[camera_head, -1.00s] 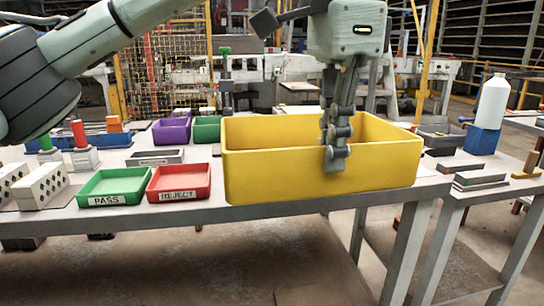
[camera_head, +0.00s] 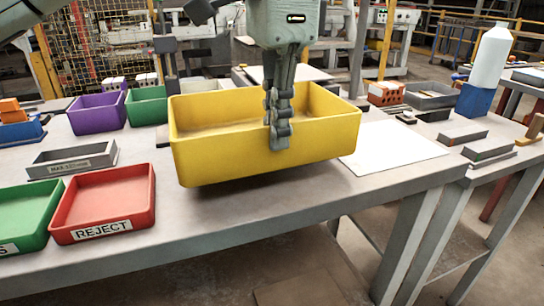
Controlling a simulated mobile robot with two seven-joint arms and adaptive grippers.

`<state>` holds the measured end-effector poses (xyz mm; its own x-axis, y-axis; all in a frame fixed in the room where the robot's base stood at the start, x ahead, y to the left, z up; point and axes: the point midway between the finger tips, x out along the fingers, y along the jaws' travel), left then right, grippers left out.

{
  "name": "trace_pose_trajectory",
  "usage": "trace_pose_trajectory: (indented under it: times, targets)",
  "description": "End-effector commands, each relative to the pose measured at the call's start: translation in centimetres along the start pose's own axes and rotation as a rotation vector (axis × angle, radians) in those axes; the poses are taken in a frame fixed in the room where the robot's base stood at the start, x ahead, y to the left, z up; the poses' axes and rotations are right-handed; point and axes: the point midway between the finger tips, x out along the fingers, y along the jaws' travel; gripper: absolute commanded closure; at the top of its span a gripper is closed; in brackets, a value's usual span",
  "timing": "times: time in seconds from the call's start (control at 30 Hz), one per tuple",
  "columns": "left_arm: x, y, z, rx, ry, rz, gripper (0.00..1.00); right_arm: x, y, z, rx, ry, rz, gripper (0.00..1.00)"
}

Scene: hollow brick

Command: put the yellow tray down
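The yellow tray (camera_head: 215,160) is a deep, empty open box in the middle of the camera_head view. It is over the front part of the grey table (camera_head: 270,216), slightly tilted, with a dark shadow beneath it; it looks held a little above the top. My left gripper (camera_head: 277,140) comes down from above and is shut on the tray's near wall, right of its middle. One finger is outside the wall; the inner one is mostly hidden. My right gripper is not in view.
A red REJECT tray (camera_head: 104,198) and a green tray (camera_head: 25,212) stand left of the yellow tray, a grey tray (camera_head: 72,158) behind them. Purple (camera_head: 97,113) and green bins stand further back. A white sheet (camera_head: 394,148) lies bare on the right, near small grey blocks.

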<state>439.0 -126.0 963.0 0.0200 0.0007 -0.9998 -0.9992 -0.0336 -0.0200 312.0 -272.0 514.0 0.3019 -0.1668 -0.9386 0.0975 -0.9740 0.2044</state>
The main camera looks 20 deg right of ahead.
Motion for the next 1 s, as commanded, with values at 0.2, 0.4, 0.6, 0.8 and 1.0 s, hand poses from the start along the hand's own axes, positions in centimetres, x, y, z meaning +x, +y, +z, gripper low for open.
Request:
trace_pose_trajectory:
  times: [0.2, 0.4, 0.6, 0.8, 1.0]
  targets:
    - [1.9, 0.0, 0.1, -0.001, 0.0, 0.0, 1.0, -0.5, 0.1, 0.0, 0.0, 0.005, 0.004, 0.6]
    - [4.2, 0.1, 0.1, -0.001, 0.0, -0.001, 1.0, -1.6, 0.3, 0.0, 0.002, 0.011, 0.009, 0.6]
    - [4.2, 0.1, 0.0, -0.001, 0.001, -0.001, 1.0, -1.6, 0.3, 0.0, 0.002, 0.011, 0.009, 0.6]
    - [4.5, 0.1, 0.0, -0.001, 0.0, 0.0, 0.9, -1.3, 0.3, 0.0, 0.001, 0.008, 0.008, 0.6]
    - [4.5, 0.1, 0.0, -0.001, 0.0, 0.0, 0.74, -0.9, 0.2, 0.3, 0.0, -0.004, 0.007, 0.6]
